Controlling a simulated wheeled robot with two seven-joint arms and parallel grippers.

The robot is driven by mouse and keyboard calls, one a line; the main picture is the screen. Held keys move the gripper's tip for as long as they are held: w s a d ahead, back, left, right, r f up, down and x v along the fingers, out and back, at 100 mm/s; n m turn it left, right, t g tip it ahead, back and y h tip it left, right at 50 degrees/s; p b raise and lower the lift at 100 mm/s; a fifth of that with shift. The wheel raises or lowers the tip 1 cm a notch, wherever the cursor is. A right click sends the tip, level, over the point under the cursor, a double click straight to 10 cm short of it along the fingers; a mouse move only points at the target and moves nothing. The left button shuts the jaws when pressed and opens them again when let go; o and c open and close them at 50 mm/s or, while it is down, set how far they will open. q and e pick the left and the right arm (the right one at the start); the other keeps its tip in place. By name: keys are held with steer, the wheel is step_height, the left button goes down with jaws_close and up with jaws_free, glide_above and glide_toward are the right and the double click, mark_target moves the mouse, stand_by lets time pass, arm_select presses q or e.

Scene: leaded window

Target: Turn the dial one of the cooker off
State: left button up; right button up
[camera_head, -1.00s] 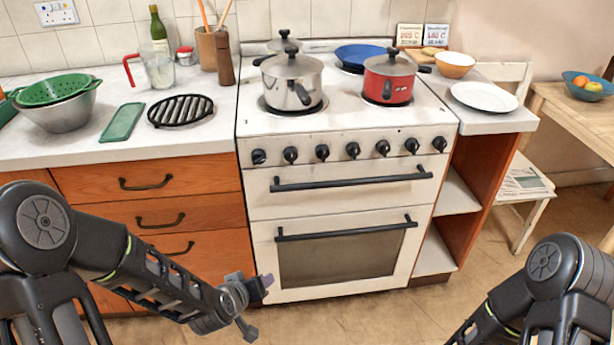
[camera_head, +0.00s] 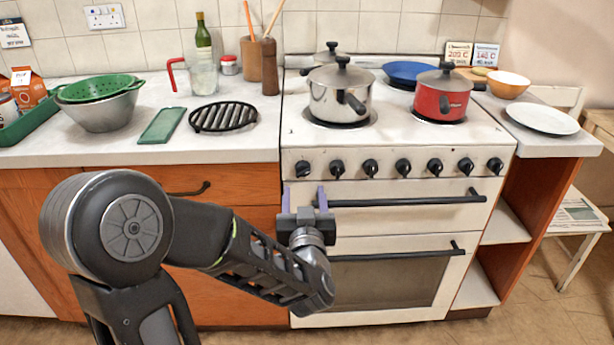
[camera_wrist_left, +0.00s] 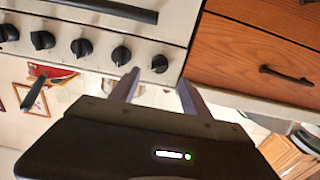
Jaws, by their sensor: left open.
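The cooker (camera_head: 470,225) is white with a row of several black dials along its front panel. The leftmost dial (camera_head: 304,168) also shows in the left wrist view (camera_wrist_left: 159,63), where the picture is turned about upside down. My left gripper (camera_head: 304,196) is open and empty, fingers pointing up, just below the leftmost dial. In the wrist view its two fingers (camera_wrist_left: 157,88) stand either side of that dial's line, apart from it. The neighbouring dial (camera_head: 337,169) is a little to the right. My right gripper is out of view.
The upper oven handle (camera_head: 410,201) runs beside my left gripper. A steel pot (camera_head: 338,95) and a red pot (camera_head: 442,97) stand on the hob above the dials. The left counter holds a green board (camera_head: 162,125) and a black rack (camera_head: 223,116).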

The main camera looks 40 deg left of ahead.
mark_target(303, 175)
arm_select(q)
steer(key=shift+x, duration=3.95)
steer(key=shift+c, duration=0.2)
jaws_close()
